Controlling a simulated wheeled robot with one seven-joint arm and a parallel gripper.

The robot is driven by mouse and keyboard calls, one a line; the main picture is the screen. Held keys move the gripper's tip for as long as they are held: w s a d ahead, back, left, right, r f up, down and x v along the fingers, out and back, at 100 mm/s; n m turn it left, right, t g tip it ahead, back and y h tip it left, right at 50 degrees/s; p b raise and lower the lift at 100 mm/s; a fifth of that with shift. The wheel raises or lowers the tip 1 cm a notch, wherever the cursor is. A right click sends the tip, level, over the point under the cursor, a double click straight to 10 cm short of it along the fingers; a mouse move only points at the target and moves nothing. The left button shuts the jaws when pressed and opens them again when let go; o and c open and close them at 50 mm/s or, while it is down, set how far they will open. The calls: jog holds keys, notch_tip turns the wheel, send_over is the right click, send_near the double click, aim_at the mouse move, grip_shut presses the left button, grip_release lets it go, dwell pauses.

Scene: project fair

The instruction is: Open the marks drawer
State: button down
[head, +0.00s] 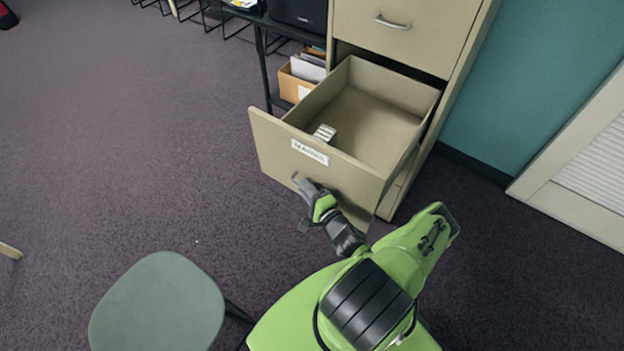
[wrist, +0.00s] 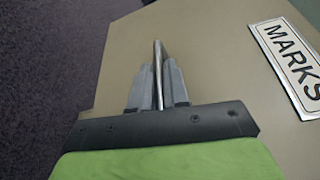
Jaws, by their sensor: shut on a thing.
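The marks drawer (head: 330,178) is a beige cabinet drawer with a white label. It stands pulled well out of the cabinet, and its inside shows. The label (wrist: 290,62) reads "MARKS" in the wrist view. My gripper (head: 304,186) is at the drawer's front, below and left of the label in the head view. In the wrist view my gripper (wrist: 158,90) is shut on the drawer's metal handle (wrist: 158,62), which runs between the two fingers. A small light-coloured object (head: 325,132) lies inside the drawer near its front.
A closed drawer with a metal handle (head: 393,23) sits above in the same cabinet. A green-grey chair seat (head: 158,305) is at the lower left. A box of papers (head: 297,86) stands left of the cabinet. The carpet (head: 120,150) to the left is clear.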

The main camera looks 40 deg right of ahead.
jog(key=shift+a, duration=0.15)
jog(key=c, duration=1.2)
grip_release()
